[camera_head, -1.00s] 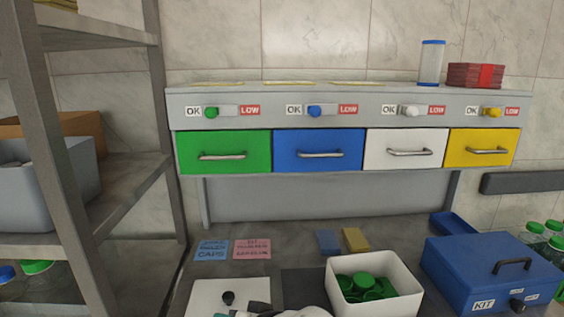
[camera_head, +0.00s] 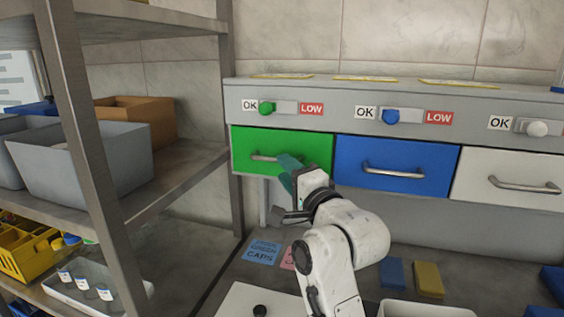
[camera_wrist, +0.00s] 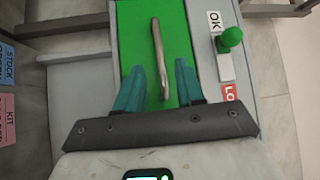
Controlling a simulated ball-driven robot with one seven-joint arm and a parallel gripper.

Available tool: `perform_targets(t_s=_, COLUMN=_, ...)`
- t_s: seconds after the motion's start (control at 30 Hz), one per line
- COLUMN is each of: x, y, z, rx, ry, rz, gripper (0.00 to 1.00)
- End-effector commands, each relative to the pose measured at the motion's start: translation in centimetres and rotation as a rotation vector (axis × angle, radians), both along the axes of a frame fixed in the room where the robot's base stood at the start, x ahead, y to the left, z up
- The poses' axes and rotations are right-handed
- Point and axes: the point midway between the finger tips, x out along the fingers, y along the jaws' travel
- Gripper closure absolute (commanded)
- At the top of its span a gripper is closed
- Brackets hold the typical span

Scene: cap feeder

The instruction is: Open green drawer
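The green drawer (camera_head: 312,141) is shut in the feeder's front, at the left end of the row. Its metal handle (camera_head: 266,156) shows partly; my gripper hides the right end of it in the head view. My gripper (camera_head: 287,172) is just in front of the drawer's lower right part. In the wrist view the two teal fingers (camera_wrist: 158,78) stand apart, one on each side of the handle's near end (camera_wrist: 160,62). Nothing is held between them. Whether a finger touches the drawer face, I cannot tell.
A blue drawer (camera_head: 398,182) and a white drawer (camera_head: 515,171) sit to the right. Above the green drawer is a slider with a green knob (camera_head: 267,108). A metal shelf rack (camera_head: 90,140) stands close on the left. Blue and yellow blocks lie on the bench below.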

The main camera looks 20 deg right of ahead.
Motion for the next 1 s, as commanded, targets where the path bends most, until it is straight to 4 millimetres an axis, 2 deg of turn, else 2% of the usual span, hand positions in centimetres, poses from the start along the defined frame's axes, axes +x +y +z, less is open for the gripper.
perform_targets(t_s=0.1, x=1.7, y=0.3, z=0.4, rx=-0.001, ry=0.000, rz=0.000, gripper=0.62)
perform_targets(t_s=0.23, x=2.8, y=0.4, z=0.4, rx=-0.001, ry=0.000, rz=0.000, gripper=0.62)
perform_targets(t_s=0.63, x=3.3, y=0.5, z=0.4, rx=-0.001, ry=0.001, rz=0.000, gripper=0.63)
perform_targets(t_s=1.0, x=3.3, y=0.5, z=0.4, rx=-0.001, ry=0.001, rz=0.000, gripper=0.99)
